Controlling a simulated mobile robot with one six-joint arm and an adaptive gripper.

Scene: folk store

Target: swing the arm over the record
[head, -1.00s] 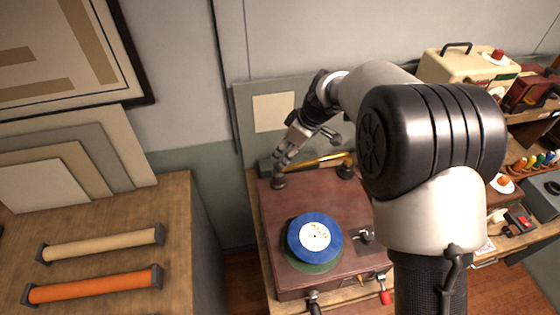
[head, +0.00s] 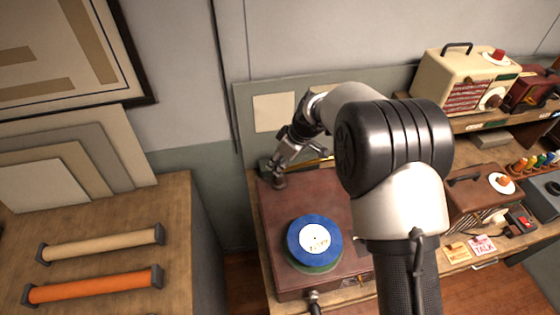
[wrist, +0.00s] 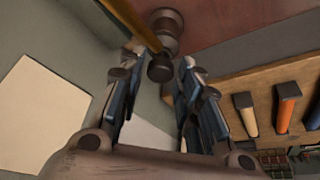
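The blue record (head: 296,236) with a white label lies on the turntable of the brown record player (head: 272,215). The player's brass arm (head: 320,161) runs along the back, away from the record; my own arm hides its right part. My gripper (head: 279,168) is at the player's back left corner, by the brass arm's left end and a dark post (head: 279,183). In the wrist view, my gripper (wrist: 162,75) has its fingers apart, with a dark knob (wrist: 160,68) between or just beyond the tips. The brass arm (wrist: 135,24) passes beside the post (wrist: 166,28). Contact is unclear.
A wooden cabinet (head: 180,215) with orange and beige rolls stands at the left. A bench at the right holds a brown box (head: 480,200) and a cream radio (head: 465,75). A grey panel with a paper (head: 274,112) stands behind the player.

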